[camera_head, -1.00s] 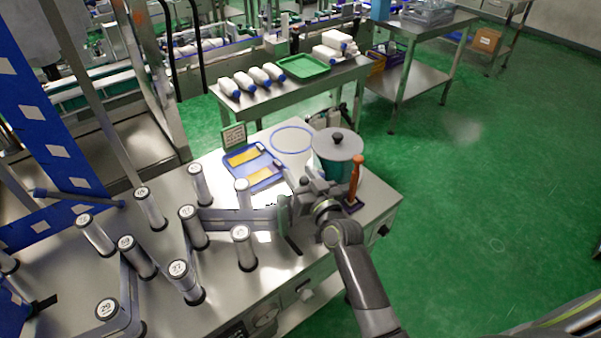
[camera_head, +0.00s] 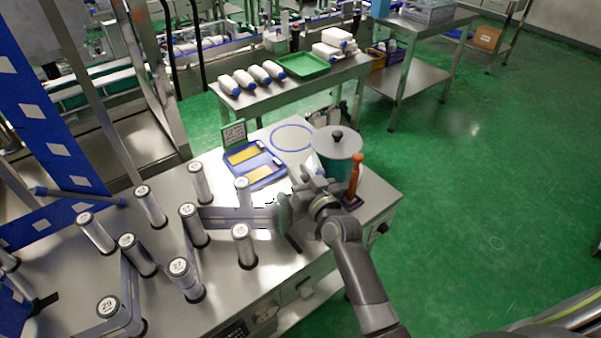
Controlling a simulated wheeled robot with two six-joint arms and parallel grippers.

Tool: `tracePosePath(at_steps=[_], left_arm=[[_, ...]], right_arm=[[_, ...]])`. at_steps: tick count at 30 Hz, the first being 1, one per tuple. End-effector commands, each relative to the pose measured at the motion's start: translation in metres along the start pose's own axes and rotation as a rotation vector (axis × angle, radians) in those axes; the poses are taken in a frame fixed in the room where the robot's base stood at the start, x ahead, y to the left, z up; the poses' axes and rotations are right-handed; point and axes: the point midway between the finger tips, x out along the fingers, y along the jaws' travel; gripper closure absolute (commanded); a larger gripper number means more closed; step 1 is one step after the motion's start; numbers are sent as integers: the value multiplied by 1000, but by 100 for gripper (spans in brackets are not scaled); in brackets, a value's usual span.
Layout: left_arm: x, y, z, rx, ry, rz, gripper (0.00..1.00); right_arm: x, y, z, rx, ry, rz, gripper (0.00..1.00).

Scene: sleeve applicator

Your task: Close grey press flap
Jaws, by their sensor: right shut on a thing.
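The grey press flap (camera_head: 236,217) is a flat grey bar among the upright rollers on the metal worktable. Its right end meets a pale green-grey pad (camera_head: 283,214). My right gripper (camera_head: 298,196) is at this end of the flap, shut on it; its fingertips are small and partly hidden by the wrist, so the exact grip is hard to see. My right arm comes in from the lower right. My left gripper is out of view.
Several upright rollers with numbered white caps (camera_head: 242,232) surround the flap. A blue tray (camera_head: 283,172) lies behind the gripper. A teal pot with a grey lid (camera_head: 343,146) and an orange-handled tool (camera_head: 355,178) stand close to its right.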

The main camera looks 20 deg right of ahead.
Motion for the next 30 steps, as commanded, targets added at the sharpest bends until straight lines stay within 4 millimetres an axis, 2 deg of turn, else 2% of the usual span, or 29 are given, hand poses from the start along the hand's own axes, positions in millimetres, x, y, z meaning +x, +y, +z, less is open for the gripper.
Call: tracePosePath(at_steps=[9, 19, 20, 21, 24, 30], left_arm=[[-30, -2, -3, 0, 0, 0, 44], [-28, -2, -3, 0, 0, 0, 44], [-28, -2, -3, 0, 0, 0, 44], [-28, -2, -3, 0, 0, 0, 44], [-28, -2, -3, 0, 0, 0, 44], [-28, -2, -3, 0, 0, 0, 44]], right_arm=[[12, -3, -2, -12, -69, 13, 100], [13, -3, 2, -13, -75, 14, 100], [13, -3, 2, -13, -75, 14, 72], [13, -3, 2, -13, -75, 14, 67], [13, -3, 2, -13, -74, 14, 55], [13, -2, 2, -13, -74, 15, 55]])
